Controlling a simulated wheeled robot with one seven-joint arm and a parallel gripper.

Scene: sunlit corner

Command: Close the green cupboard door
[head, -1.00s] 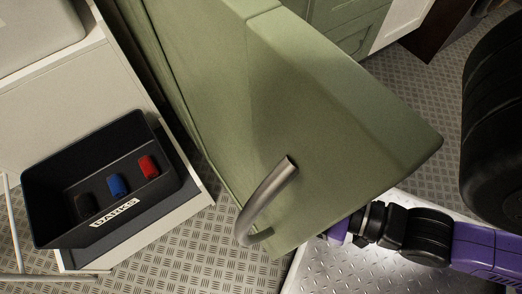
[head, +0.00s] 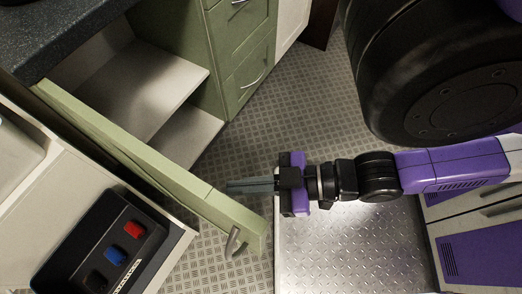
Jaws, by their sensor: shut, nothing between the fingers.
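The green cupboard door (head: 155,165) stands wide open in the head view, seen from above along its top edge. It runs from the counter at upper left down to its free end at lower middle. Its curved metal handle (head: 235,243) is on the lower-left face, near the free end. The open green cupboard shows pale shelves (head: 135,85) inside. My gripper (head: 230,187) is shut and empty, pointing left. Its fingertips are beside the door's inner side near the free end. I cannot tell whether they touch it.
A black bin (head: 62,235) with red, blue and black items sits on a pale drawer unit at lower left, close to the door's outer face. Green drawers (head: 245,75) stand right of the opening. Patterned floor (head: 275,115) is clear between them and my arm.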

